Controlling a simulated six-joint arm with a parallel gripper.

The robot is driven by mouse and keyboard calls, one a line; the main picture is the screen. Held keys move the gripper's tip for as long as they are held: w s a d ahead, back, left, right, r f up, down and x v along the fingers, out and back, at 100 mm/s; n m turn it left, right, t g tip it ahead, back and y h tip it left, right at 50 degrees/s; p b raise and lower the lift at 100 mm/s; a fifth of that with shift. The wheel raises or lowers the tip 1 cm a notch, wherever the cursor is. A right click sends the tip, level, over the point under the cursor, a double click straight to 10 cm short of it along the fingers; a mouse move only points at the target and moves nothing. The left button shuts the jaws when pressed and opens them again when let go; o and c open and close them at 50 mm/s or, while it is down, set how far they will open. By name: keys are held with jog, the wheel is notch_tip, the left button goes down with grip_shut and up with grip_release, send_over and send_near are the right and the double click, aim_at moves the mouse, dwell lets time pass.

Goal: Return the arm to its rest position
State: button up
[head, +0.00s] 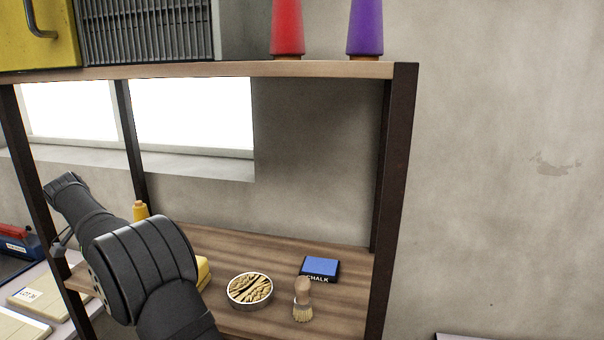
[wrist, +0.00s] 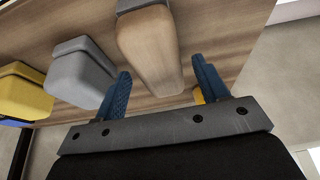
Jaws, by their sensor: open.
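My gripper (wrist: 165,84) shows in the wrist view as two blue fingers standing wide apart on a grey bar; it is open. A wooden block (wrist: 150,48) shows between and beyond the fingers, with a visible gap on both sides; I cannot tell its distance from them. In the head view my dark arm rises from the bottom, bends at a large joint and reaches up and left across the shelf. The gripper's fingers cannot be made out there.
A grey block (wrist: 80,73) and a yellow block (wrist: 22,92) stand left of the wooden one. In the head view, the lower shelf (head: 345,265) holds a round tin (head: 250,290), a blue chalk box (head: 320,268) and a brush (head: 302,300). A dark post (head: 390,170) bounds it right.

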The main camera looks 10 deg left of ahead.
jog(key=shift+x, duration=1)
jog(key=shift+s+r, duration=0.1)
jog(key=shift+r, duration=2)
